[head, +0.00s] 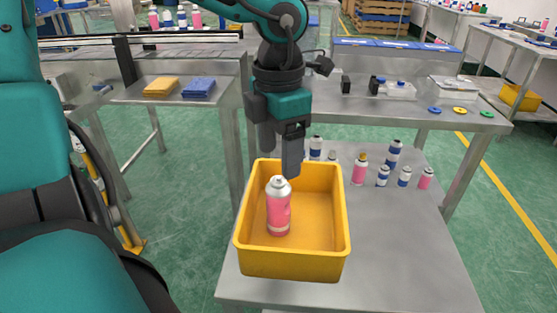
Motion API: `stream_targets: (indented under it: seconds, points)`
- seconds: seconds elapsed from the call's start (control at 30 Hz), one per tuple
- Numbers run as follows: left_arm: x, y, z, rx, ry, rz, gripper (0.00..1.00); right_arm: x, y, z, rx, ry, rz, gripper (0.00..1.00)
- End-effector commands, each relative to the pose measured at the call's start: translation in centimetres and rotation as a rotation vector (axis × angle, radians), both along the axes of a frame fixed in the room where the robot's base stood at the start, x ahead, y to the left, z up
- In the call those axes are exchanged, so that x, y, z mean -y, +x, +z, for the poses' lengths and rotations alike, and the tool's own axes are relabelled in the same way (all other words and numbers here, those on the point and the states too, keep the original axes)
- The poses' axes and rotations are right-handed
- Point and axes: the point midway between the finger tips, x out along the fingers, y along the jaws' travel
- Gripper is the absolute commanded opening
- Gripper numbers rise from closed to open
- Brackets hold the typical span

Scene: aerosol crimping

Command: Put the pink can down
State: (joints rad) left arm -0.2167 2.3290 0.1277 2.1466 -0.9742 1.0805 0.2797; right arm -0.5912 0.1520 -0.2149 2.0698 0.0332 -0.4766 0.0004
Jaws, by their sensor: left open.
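The pink can (278,208) has a silver top and stands upright inside the yellow bin (293,267), toward its left side. My left gripper (280,160) points down above the bin, just over and behind the can's top. Its fingers are apart and nothing shows between them. The fingertips look clear of the can, though the exact gap is hard to tell. My right gripper is not in view.
The bin stands on a grey table (400,250). Another pink can (360,170) and several blue-and-white cans (394,155) stand behind and right of the bin. A steel bench (430,112) is behind. The table's right front is clear.

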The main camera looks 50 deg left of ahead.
Motion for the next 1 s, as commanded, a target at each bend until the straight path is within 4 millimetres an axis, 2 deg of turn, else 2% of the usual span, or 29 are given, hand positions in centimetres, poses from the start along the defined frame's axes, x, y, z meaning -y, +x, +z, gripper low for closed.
stream_targets:
  seconds: [0.03,0.1,0.33,0.5,1.0]
  points:
    - [0.0,0.1,1.6,0.006,-0.001,0.0,0.72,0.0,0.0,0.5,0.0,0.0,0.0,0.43]
    - [0.0,0.1,3.0,0.004,0.0,0.001,0.72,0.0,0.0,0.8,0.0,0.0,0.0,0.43]
    - [0.0,0.0,6.0,0.0,0.0,0.001,0.72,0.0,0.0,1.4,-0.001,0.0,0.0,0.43]
    - [0.0,0.0,6.7,0.0,0.0,0.001,0.72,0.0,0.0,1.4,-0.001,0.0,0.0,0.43]
    - [0.0,0.0,6.6,-0.001,0.0,0.0,0.72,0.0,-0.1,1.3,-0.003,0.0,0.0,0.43]
